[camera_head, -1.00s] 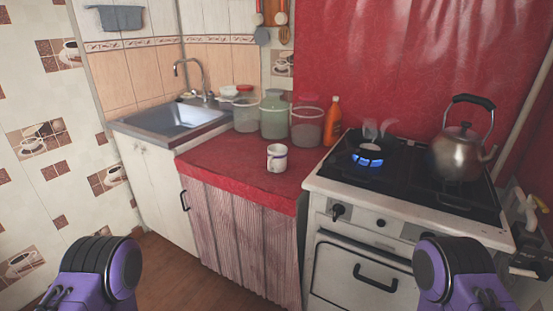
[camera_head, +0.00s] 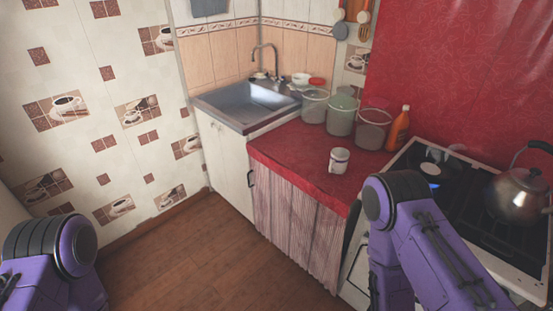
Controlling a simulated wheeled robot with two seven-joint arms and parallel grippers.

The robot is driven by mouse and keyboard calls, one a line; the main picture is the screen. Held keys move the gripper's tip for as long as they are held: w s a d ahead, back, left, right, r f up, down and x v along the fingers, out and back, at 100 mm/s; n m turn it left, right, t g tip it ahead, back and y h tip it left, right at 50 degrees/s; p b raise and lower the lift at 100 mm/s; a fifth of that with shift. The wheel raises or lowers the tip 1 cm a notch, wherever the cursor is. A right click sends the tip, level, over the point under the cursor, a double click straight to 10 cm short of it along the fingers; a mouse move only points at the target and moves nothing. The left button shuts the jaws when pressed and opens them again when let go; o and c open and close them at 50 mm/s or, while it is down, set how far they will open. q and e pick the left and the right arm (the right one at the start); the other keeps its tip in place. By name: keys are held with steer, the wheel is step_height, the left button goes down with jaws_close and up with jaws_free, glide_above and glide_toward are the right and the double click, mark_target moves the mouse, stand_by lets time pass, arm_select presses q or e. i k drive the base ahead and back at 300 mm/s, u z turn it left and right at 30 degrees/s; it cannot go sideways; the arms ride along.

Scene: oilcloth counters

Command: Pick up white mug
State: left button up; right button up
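The white mug (camera_head: 339,160) stands upright on the red oilcloth counter (camera_head: 290,150), near its front right part. It has a dark band near the rim. A purple and black part of my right arm is in front of the stove, a little right of and below the mug in the picture. A similar part of my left arm is at the lower left, far from the counter. Neither gripper's fingers are in view. Nothing is seen touching the mug.
Several lidded containers (camera_head: 341,116) and an orange bottle (camera_head: 398,128) stand behind the mug. A metal sink (camera_head: 245,100) is at the left. The stove at the right has a lit burner (camera_head: 434,185) and a kettle (camera_head: 518,196). The wooden floor (camera_head: 205,250) in front is clear.

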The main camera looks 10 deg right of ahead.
mark_target(337, 163)
steer(key=u, duration=0.55)
steer(key=i, duration=3.25)
steer(key=z, duration=3.5)
